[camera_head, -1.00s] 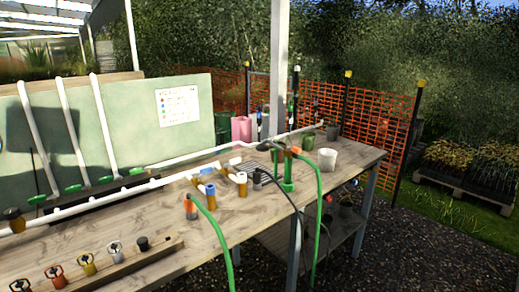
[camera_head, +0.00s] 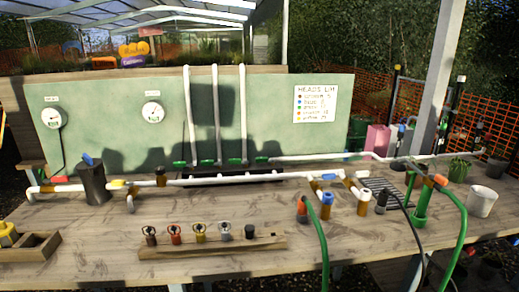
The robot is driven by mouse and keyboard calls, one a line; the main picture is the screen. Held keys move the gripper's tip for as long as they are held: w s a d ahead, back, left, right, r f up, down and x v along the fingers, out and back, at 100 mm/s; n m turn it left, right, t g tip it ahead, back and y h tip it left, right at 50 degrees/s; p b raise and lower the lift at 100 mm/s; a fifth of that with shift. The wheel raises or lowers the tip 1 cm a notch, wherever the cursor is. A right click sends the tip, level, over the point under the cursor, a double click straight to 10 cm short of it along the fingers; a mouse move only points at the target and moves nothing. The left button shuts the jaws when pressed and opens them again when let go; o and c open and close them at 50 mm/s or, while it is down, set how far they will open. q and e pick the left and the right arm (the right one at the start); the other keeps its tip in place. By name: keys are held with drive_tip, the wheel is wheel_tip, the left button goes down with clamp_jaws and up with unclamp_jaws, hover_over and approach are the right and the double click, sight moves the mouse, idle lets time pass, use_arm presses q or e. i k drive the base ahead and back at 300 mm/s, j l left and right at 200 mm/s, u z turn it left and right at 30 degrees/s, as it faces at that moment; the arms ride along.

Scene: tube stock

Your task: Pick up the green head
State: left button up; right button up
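A wooden rack (camera_head: 212,246) lies along the front of the table and holds several small heads. From left to right they are a dark reddish head (camera_head: 151,234), a red head (camera_head: 175,233), a yellow head (camera_head: 199,231), a pale grey head (camera_head: 225,230) and a black head (camera_head: 250,230). I cannot make out a green head in this rack. Small green fittings (camera_head: 262,160) sit at the feet of the white upright pipes. A thick green upright pipe (camera_head: 421,206) stands at the right. Neither gripper is in view.
A green panel (camera_head: 110,99) with gauges and a list sign (camera_head: 316,104) stands behind the table (camera_head: 90,240). A dark cylinder (camera_head: 94,182), white pipes (camera_head: 225,178), a white pot (camera_head: 482,201) and a wooden tray (camera_head: 40,247) stand on it. A green hose (camera_head: 316,232) hangs over the front.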

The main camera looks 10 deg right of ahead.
sight(443, 127)
drive_tip(key=l+u, duration=0.45)
drive_tip(key=l, duration=0.5)
drive_tip(key=i+l, duration=0.1)
drive_tip(key=l, duration=0.9)
drive_tip(key=l+z, duration=0.15)
drive_tip(key=l, duration=0.8)
drive_tip(key=l+z, duration=0.15)
drive_tip(key=l, duration=0.85)
drive_tip(key=l+z, duration=0.15)
drive_tip(key=l, duration=1.8)
drive_tip(key=l+u, duration=0.25)
drive_tip(key=l, duration=0.75)
drive_tip(key=l+u, duration=0.3)
drive_tip(key=l, duration=0.15)
drive_tip(key=k+l+u, duration=0.15)
drive_tip(key=l+u, duration=0.15)
drive_tip(key=l, duration=0.15)
